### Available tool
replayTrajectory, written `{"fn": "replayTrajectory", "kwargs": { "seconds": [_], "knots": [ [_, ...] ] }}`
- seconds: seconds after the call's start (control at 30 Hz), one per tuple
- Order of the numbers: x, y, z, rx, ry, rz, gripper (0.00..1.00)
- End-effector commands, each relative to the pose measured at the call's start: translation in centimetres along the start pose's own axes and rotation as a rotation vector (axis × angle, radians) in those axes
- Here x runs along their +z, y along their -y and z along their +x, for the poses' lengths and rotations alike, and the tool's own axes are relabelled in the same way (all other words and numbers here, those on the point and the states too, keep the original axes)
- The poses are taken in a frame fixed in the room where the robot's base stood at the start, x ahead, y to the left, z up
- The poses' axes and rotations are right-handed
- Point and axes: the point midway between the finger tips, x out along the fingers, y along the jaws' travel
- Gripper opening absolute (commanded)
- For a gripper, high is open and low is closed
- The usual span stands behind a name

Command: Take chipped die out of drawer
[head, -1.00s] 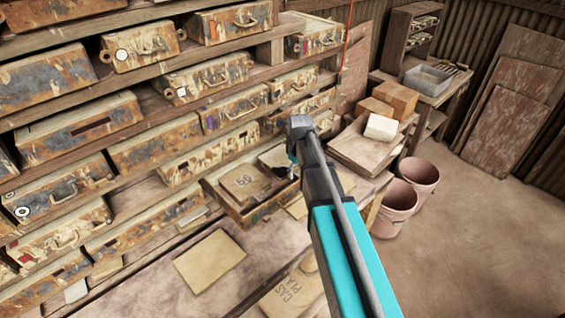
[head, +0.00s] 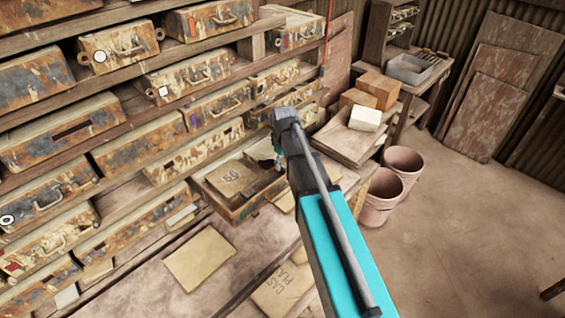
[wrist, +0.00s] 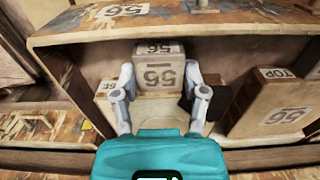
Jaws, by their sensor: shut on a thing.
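A pale block marked 56 (wrist: 158,76), which I take for the die, stands between the fingers of my gripper (wrist: 159,88) in the wrist view. The fingers are shut on its two sides. I cannot make out a clear chip on it; a dark patch shows just right of it. The open drawer (wrist: 225,25) has a worn wooden wall marked 56 behind the block. In the head view the drawer (head: 243,211) is pulled out of the rack, and my gripper (head: 279,160) is at its right part, mostly hidden by my arm.
Another block marked 56 and TOP (wrist: 275,105) lies to the right of the held one. A flat marked piece (head: 230,178) lies in the drawer's left part. Closed drawers fill the rack around it. A tan sheet (head: 200,258) lies on the bench; pink buckets (head: 383,195) stand right.

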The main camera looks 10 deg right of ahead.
Motion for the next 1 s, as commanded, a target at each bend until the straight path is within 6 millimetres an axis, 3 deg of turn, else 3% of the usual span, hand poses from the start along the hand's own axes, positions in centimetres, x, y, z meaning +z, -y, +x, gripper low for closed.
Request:
{"fn": "replayTrajectory", "kwargs": {
  "seconds": [0.23,0.77,1.0],
  "knots": [
    [0.0,0.0,-2.5,0.000,-0.001,0.000,0.00],
    [4.5,2.3,-8.4,0.000,-0.001,-0.001,0.00],
    [8.7,4.4,-10.3,0.000,-0.001,-0.001,0.00]
  ]
}}
